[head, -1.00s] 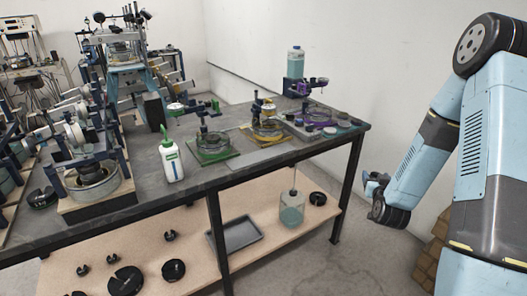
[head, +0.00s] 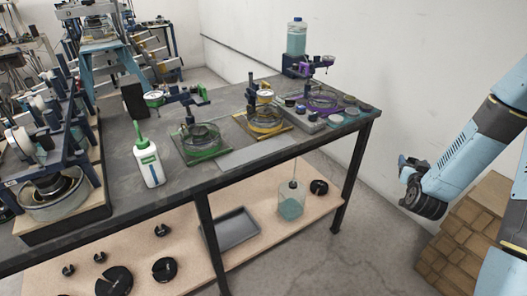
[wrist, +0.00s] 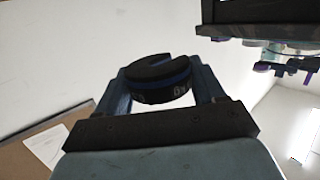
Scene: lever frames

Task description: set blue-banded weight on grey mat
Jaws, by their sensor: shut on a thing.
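The blue-banded weight (wrist: 158,82) is a black slotted disc with a blue stripe round its side. In the wrist view it sits between the two fingers of my gripper (wrist: 161,88), which is shut on it. In the head view my gripper (head: 407,168) is off to the right of the table, in the air beyond its end; the weight cannot be made out clearly there. The grey mat (head: 254,155) lies flat and bare near the table's front edge, in front of the green and yellow stands.
The dark table (head: 115,205) carries a green stand (head: 203,150), a yellow stand (head: 263,128), a purple stand (head: 322,106) and a white bottle (head: 149,165). Black weights and a grey tray (head: 232,230) are on the lower shelf. Brown boxes (head: 468,230) stand below my arm.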

